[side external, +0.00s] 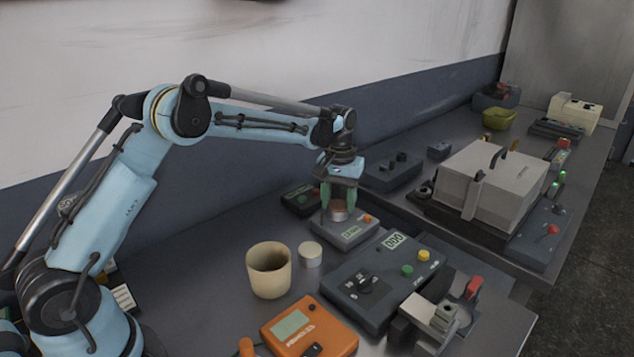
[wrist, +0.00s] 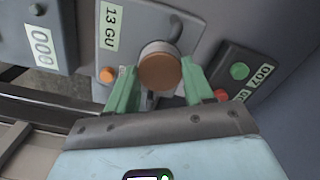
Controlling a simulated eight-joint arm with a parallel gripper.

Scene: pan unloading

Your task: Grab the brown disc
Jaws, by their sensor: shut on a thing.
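The brown disc (side external: 338,212) is between the two green fingers of my gripper (side external: 339,203), just over a small grey device (side external: 345,234). In the wrist view the disc (wrist: 159,71) shows its round brown top and a paler side, and the green fingertips of my gripper (wrist: 160,78) are on either side of it. My gripper is shut on the disc. I cannot tell whether the disc still touches the grey device below, which carries a label and an orange button.
A beige cup (side external: 269,272) and a pale round piece (side external: 310,254) stand front left. A dark control box (side external: 375,300) and an orange meter (side external: 309,330) are in front. A dark device (side external: 301,200) is close behind left. A large lidded box (side external: 490,180) stands at right.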

